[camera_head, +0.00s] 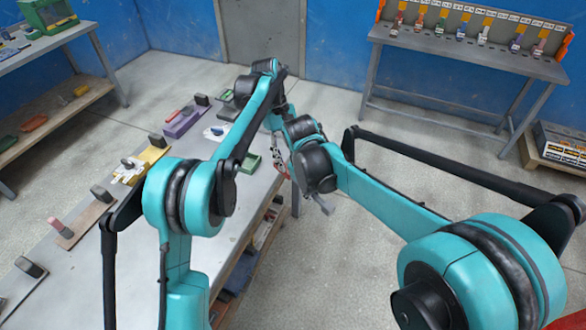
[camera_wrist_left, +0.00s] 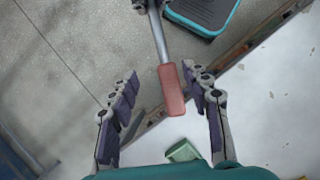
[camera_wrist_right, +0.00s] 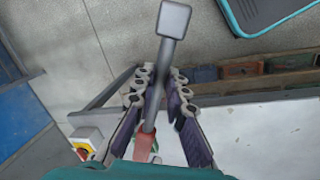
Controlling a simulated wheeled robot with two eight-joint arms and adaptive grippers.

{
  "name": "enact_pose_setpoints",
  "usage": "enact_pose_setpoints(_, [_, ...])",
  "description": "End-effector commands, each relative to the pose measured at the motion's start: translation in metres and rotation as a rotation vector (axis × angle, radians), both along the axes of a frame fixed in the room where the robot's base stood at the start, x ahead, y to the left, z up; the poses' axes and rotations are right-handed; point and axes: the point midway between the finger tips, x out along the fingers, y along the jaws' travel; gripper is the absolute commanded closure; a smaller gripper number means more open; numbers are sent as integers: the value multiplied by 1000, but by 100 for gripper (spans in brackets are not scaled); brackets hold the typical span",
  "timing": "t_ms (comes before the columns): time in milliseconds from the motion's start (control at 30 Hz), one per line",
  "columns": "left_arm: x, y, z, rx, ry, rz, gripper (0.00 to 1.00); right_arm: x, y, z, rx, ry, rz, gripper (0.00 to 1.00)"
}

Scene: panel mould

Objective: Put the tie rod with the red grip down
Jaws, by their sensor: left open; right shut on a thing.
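The tie rod with the red grip shows in the right wrist view (camera_wrist_right: 155,100), with a grey block at its far end and the red grip close to the palm. My right gripper (camera_wrist_right: 160,80) is shut on its shaft. In the left wrist view, the red grip (camera_wrist_left: 172,90) lies between or just beyond the spread fingers of my left gripper (camera_wrist_left: 160,72), which is open; contact cannot be told. In the head view, my right gripper (camera_head: 279,158) is small beside the bench edge, with a bit of red by it, and my arms hide much of the rod.
The grey workbench (camera_head: 130,265) holds several mats with blocks and handled parts, plus a small green tray (camera_head: 250,163) near its edge. A tool rack (camera_head: 460,62) stands at the back right. A second bench (camera_head: 45,42) is at the left. Open floor lies right of the workbench.

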Motion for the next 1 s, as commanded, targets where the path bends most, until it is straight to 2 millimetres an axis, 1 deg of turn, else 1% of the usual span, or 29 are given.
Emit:
enact_pose_setpoints(33, [-3,-3,-9,0,0,-1,52,0,0,0,0,0,0,100])
enact_pose_setpoints(100, [-7,-5,-20,0,0,-1,52,0,0,0,0,0,0,100])
enact_pose_setpoints(200, [-10,-8,-31,0,0,0,52,0,0,0,0,0,0,100])
enact_pose_setpoints(300, [-13,-10,-39,-1,-1,0,52,0,0,0,0,0,0,100])
enact_pose_setpoints(433, [-14,-11,-44,-1,-1,0,52,0,0,0,0,0,0,100])
enact_pose_setpoints(667, [-14,-11,-44,0,-1,0,52,0,0,0,0,0,0,100])
enact_pose_setpoints(700, [-14,-11,-44,0,-1,0,57,0,0,0,0,0,0,100])
enact_pose_setpoints(733, [-14,-11,-44,0,-1,0,65,0,0,0,0,0,0,100])
enact_pose_setpoints(767, [-14,-11,-44,0,-1,0,73,0,0,0,0,0,0,100])
enact_pose_setpoints(800, [-14,-11,-44,0,-1,0,83,0,0,0,0,0,0,100])
enact_pose_setpoints(867, [-14,-11,-44,0,-1,0,99,0,0,0,0,0,0,100])
enact_pose_setpoints(967, [-14,-12,-44,-1,-2,0,100,0,1,0,1,0,1,100])
enact_pose_setpoints(1000, [-14,-12,-44,-2,-1,0,100,0,1,0,2,1,2,82])
